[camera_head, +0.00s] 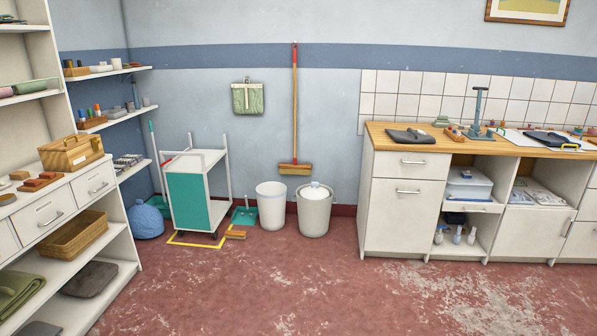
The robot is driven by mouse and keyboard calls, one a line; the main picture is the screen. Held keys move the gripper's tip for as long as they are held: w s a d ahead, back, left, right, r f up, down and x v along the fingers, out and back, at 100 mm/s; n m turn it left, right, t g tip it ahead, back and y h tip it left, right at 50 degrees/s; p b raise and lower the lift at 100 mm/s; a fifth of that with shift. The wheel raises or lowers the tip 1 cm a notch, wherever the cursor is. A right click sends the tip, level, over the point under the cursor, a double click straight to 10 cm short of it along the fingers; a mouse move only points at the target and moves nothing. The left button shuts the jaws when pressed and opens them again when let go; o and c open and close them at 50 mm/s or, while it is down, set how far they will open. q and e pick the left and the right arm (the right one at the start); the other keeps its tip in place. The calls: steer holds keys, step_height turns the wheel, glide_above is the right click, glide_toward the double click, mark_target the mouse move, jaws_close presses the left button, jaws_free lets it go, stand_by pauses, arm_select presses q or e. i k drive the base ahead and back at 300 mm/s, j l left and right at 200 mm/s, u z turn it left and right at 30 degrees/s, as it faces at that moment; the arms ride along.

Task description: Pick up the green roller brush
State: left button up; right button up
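I cannot make out for certain which thing is the green roller brush. A long green object (36,86) lies on the upper board of the left shelf, beside a pink roll (5,92). It is too small to tell whether it is a brush. A small green object (440,121) sits at the back of the wooden counter (383,133), also too small to identify. Neither of my grippers shows in the head view.
A white trolley (197,165) with a green side panel stands by the back wall. Two white bins (271,207) (314,211), a broom (294,120) and a small brush (235,234) are near it. The red floor in front is clear.

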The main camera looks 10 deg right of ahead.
mark_target(442, 119)
steer(key=i+l+u, duration=0.1)
steer(key=i, duration=0.4)
steer(key=i+l, duration=0.4)
steer(key=i, duration=0.15)
steer(key=i+l+u, duration=0.15)
steer(key=i, duration=0.35)
steer(key=l, duration=0.1)
